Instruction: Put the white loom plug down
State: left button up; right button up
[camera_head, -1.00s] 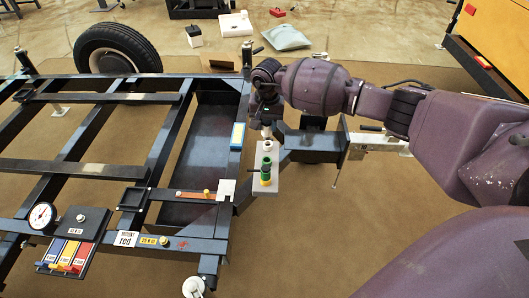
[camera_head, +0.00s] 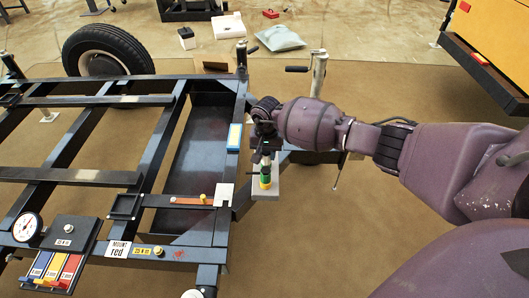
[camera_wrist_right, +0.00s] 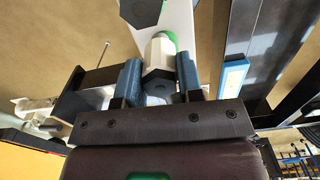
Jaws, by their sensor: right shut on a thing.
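The white loom plug (camera_wrist_right: 158,52) sits between the two blue-grey fingers of my right gripper (camera_wrist_right: 158,85) in the right wrist view. Its dark hexagonal end faces the camera. In the head view my right gripper (camera_head: 266,150) holds the plug (camera_head: 266,160) above a green-and-yellow part (camera_head: 265,174) on a pale grey plate (camera_head: 268,194). A green edge (camera_wrist_right: 172,38) shows just beyond the plug in the wrist view. I cannot tell whether plug and green part touch. My left gripper is not in view.
The dark trailer frame (camera_head: 190,238) fills the left, with a blue-and-white label (camera_head: 234,137) on its near rail. A gauge (camera_head: 27,227) and a panel of coloured levers (camera_head: 58,265) stand at lower left. A metal jack post (camera_head: 318,75) rises behind my gripper.

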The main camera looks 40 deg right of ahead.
jog(key=shift+w+r, duration=0.1)
jog(key=shift+r, duration=0.15)
pick_arm(q)
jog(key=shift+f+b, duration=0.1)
jog(key=shift+b, duration=0.2)
pick_arm(e)
jog(key=shift+f, duration=0.6)
jog(key=o, duration=1)
jog(key=shift+r, duration=0.1)
jog(key=shift+r, duration=0.2)
pick_arm(q)
jog(key=p, duration=0.1)
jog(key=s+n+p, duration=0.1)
jog(key=p, duration=0.1)
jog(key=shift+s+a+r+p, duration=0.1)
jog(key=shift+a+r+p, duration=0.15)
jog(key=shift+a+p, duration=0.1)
pick_arm(e)
notch_tip(320, 180, up, 12)
jog(key=shift+r, duration=0.25)
